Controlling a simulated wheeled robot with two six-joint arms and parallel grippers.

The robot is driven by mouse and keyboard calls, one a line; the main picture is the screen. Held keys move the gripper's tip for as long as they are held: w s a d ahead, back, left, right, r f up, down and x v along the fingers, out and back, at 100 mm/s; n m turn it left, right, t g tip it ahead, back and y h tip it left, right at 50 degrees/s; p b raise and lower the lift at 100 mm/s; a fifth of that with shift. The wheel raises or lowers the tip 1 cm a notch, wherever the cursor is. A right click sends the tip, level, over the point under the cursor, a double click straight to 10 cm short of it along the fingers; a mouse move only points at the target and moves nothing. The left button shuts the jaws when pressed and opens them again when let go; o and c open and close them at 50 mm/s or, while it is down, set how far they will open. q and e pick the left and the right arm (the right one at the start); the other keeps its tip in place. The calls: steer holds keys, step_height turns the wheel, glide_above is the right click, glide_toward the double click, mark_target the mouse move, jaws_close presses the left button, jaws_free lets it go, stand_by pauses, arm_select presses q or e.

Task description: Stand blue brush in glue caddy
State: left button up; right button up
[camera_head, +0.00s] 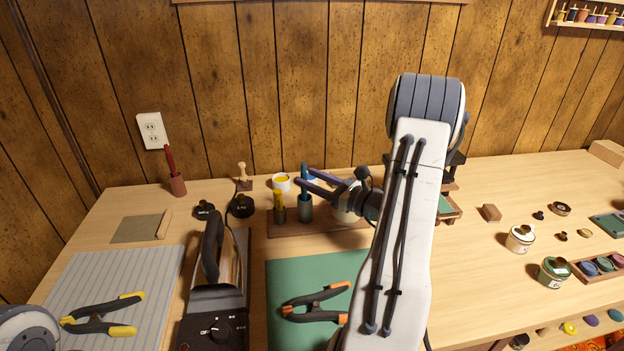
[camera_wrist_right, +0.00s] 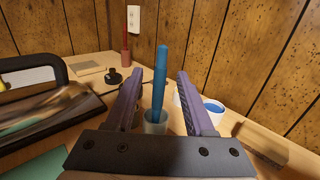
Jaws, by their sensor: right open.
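The blue brush (camera_wrist_right: 160,80) stands nearly upright in a grey cup (camera_wrist_right: 156,124) in the right wrist view. In the head view the blue brush (camera_head: 304,172) rises from the dark grey cup (camera_head: 305,210), partly behind my gripper's finger. That cup and an olive cup (camera_head: 279,216) with a yellow brush (camera_head: 278,197) stand at the brown wooden caddy base (camera_head: 330,227). My right gripper (camera_head: 304,180) is open, with a finger on either side of the blue brush; gaps show on both sides in the wrist view (camera_wrist_right: 158,92). My left gripper is not in view.
Pots of yellow (camera_head: 281,182) and blue paint (camera_wrist_right: 214,107) stand close behind. An iron (camera_head: 212,270), a green mat (camera_head: 290,275) and an orange-tipped clamp (camera_head: 315,304) lie in front. A red brush in a holder (camera_head: 177,182) stands at left. The table's right holds small jars.

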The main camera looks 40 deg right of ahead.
steer(key=v, duration=1)
steer(key=shift+s, duration=0.2)
stand_by(0.5)
